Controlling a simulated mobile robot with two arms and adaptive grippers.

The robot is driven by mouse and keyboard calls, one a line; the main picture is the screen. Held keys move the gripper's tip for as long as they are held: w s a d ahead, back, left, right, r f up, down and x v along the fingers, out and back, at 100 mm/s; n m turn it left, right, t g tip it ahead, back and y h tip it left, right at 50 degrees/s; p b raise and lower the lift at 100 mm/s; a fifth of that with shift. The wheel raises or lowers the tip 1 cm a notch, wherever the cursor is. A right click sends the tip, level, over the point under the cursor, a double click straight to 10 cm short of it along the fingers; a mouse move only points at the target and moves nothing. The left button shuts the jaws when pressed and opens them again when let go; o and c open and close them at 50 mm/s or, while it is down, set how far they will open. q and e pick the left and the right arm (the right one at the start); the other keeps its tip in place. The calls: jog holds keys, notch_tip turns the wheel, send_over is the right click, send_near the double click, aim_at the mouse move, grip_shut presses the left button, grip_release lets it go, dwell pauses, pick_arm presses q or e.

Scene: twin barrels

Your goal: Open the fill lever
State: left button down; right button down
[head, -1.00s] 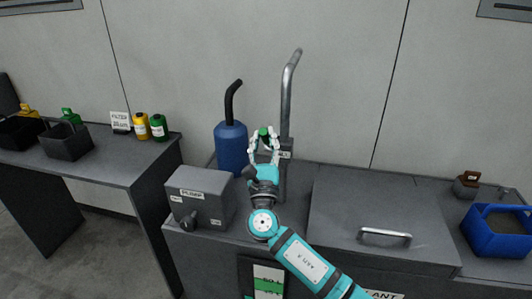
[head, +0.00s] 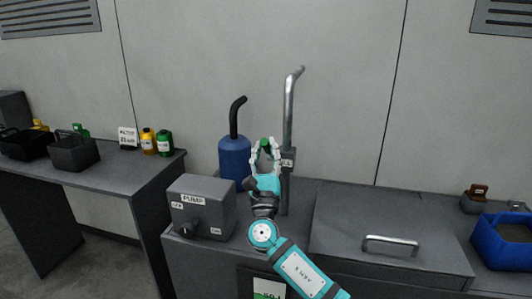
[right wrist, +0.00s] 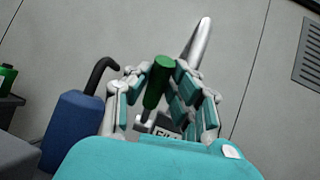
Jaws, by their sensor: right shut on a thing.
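The fill lever shows as a green handle (head: 264,143) in front of the bent metal pipe (head: 288,115). In the right wrist view the handle (right wrist: 157,82) is upright, slightly tilted, between my fingers. My right gripper (head: 265,147) is shut on it; its fingers stand on both sides. A label (right wrist: 166,135) partly reading "FILL" sits behind the handle, partly hidden by the fingers. The lever's lower part is hidden by my gripper. My left gripper is not in view.
A blue cylinder with a black hose (head: 234,157) stands just left of my gripper. The grey pump box (head: 202,210) is at front left. A lid with a metal handle (head: 390,245) lies right, with a blue basket (head: 503,243) beyond. The wall is behind.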

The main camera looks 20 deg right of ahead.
jog(key=shift+a+f, duration=0.1)
jog(key=shift+f, duration=0.1)
jog(key=c, duration=1.5)
grip_release()
jog(key=shift+o, duration=0.2)
jog(key=shift+r, duration=0.1)
jog(key=v, duration=1.2)
